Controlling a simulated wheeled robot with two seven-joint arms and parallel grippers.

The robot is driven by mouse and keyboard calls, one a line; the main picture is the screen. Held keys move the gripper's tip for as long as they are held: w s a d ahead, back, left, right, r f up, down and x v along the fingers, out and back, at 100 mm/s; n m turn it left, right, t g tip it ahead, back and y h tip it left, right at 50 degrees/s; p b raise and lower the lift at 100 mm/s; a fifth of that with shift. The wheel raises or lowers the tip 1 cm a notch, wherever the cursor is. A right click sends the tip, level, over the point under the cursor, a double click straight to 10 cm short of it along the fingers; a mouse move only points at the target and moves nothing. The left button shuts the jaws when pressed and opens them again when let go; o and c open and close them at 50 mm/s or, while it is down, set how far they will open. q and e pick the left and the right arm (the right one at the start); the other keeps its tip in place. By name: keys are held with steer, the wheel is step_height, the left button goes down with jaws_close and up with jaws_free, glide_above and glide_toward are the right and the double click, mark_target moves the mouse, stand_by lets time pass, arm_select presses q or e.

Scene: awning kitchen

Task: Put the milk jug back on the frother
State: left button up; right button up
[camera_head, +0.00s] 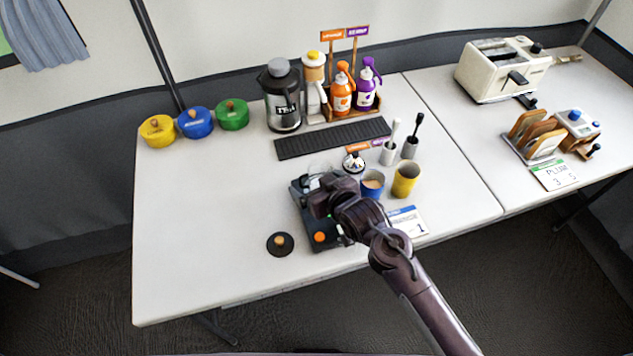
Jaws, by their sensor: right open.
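The frother is a dark, boxy base (322,238) with an orange button, near the front middle of the table. My right gripper (322,203) is directly over it, coming from the lower right, and hides much of its top. Its jaws are open, but the fingertips are hard to make out. A small clear or shiny shape (318,172) shows at the back edge of the base; I cannot tell whether it is the milk jug. No jug is clearly visible elsewhere. A round black lid (280,244) with a wooden knob lies left of the base. My left gripper is not in view.
A blue cup (373,184) and a yellow cup (405,180) stand close right of my gripper, with a small sign (408,221) in front. A black mat (332,138) and a dark flask (281,97) are behind.

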steer(key=shift+r, duration=0.25)
steer(key=v, duration=1.2)
steer(key=shift+f, duration=0.1)
